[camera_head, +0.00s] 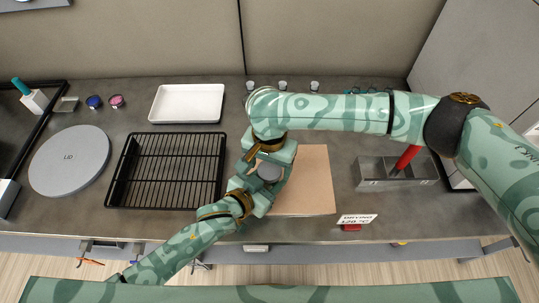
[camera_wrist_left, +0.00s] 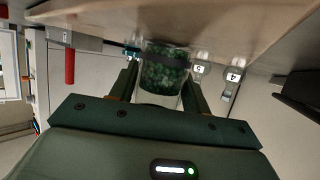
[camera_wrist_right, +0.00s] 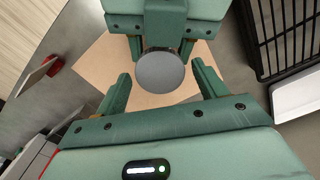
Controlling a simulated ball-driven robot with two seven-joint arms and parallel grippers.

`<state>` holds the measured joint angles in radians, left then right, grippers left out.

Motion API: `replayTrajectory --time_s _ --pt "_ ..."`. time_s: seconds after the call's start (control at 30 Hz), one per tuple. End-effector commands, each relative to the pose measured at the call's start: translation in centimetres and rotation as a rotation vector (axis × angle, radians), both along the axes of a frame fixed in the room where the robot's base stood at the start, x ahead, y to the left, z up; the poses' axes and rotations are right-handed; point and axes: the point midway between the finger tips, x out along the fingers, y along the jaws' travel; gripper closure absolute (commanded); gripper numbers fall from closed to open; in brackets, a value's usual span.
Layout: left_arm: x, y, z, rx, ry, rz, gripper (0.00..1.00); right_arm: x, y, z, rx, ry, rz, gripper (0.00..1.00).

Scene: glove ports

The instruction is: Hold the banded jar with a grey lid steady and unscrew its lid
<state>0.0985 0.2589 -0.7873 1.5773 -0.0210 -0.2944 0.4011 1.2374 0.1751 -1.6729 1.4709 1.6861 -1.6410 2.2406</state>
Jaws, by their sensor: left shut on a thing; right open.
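The banded jar's round grey lid (camera_head: 270,172) faces up over the tan board in the head view, between my two grippers. In the left wrist view the jar (camera_wrist_left: 162,76) is clear with green contents and a dark band. My left gripper (camera_wrist_left: 163,85) is shut on the jar's body, a finger on each side. In the right wrist view the grey lid (camera_wrist_right: 160,72) lies between the spread fingers of my right gripper (camera_wrist_right: 163,82). That gripper is open, with a gap visible on both sides of the lid. My arms hide most of the jar in the head view.
The tan board (camera_head: 315,185) lies under the grippers. A black wire rack (camera_head: 168,170) is close on the left, with a white tray (camera_head: 187,103) behind it. A metal bin (camera_head: 375,172) and a small sign (camera_head: 356,219) stand on the right. Small cups (camera_head: 283,86) line the back.

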Motion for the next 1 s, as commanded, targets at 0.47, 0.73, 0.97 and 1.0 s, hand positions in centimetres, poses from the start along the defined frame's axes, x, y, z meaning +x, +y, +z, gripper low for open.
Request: replayTrajectory --time_s 0.47,0.73,0.97,1.0 --pt "0.00 0.00 0.01 0.000 0.000 0.000 1.00 0.01 0.01 -0.30 0.000 -0.001 0.001 0.74" --pt "0.00 -0.01 0.02 0.000 0.000 0.000 1.00 0.01 0.00 -0.29 0.000 0.000 0.144 0.74" --pt "0.00 -0.01 0.01 0.000 0.000 0.000 1.00 0.01 -0.02 -0.28 0.001 0.000 0.548 0.74" --pt "0.00 -0.01 0.01 0.000 0.000 0.000 1.00 0.01 -0.02 -0.28 0.001 0.000 0.578 0.74"
